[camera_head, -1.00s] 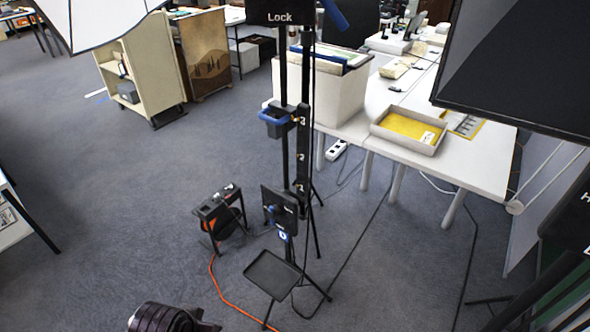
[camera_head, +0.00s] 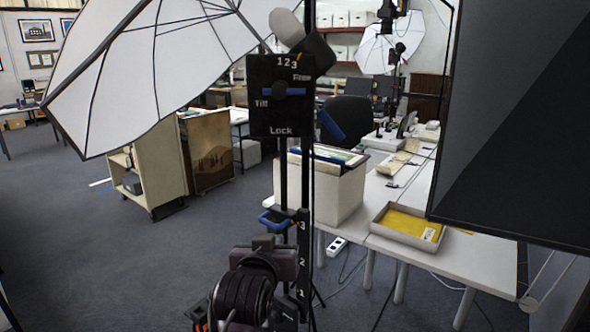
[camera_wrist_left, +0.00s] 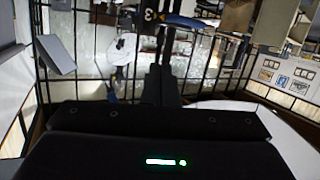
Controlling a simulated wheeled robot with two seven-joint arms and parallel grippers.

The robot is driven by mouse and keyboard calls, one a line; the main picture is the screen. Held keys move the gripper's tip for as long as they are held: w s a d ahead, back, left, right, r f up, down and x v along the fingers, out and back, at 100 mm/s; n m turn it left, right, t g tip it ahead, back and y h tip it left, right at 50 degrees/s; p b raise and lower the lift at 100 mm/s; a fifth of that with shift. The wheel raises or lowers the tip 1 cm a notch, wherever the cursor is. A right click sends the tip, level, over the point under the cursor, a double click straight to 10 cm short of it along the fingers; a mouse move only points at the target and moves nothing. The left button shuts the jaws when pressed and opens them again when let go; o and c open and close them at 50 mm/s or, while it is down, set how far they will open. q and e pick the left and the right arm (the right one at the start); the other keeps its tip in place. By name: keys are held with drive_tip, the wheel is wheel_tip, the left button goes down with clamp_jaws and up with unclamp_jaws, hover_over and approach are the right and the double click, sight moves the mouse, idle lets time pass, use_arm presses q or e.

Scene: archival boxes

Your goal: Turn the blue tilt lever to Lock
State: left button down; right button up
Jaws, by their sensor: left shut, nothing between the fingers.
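The black panel (camera_head: 280,118) on the upright stand bears the words Tilt, Free and Lock and the digits 1, 2, 3. The blue tilt lever (camera_head: 290,92) lies about level across it, with a dark hub in its middle; Lock is printed below it. My left gripper (camera_head: 268,243) is low in front of the stand, well below the panel and apart from the lever. In the left wrist view its fingers (camera_wrist_left: 160,85) are shut with nothing between them. My right gripper is not in view.
A blue clamp handle (camera_head: 275,222) is on the column just above my left gripper. A second blue handle (camera_head: 330,127) sticks out right of the panel. A white umbrella (camera_head: 150,65) hangs left, a large dark panel (camera_head: 500,130) right. A white table (camera_head: 400,250) stands behind.

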use_arm(q)
drive_tip(key=w+d+r+t, duration=0.1)
drive_tip(key=w+r+t, duration=0.1)
drive_tip(key=r, duration=0.5)
drive_tip(key=w+d+r+t, duration=0.1)
drive_tip(key=d+r+t, duration=0.1)
drive_tip(key=r, duration=0.4)
drive_tip(key=t+y, duration=0.2)
drive_tip(key=t, duration=0.3)
approach(295, 90)
wheel_tip(295, 90, up, 4)
drive_tip(key=s, duration=0.3)
drive_tip(key=shift+w+a+r, duration=0.1)
drive_tip(key=shift+w+r, duration=0.05)
drive_tip(key=w+p, duration=0.2)
drive_tip(key=w, duration=0.1)
drive_tip(key=w+r+p, duration=0.1)
drive_tip(key=w+p, duration=0.2)
drive_tip(key=w+r+p, duration=0.1)
drive_tip(key=w+p, duration=0.2)
drive_tip(key=shift+w+d+r, duration=0.15)
drive_tip(key=shift+d+r, duration=0.05)
drive_tip(key=shift+r, duration=0.05)
drive_tip(key=shift+w+a+f, duration=0.1)
drive_tip(key=shift+f, duration=0.6)
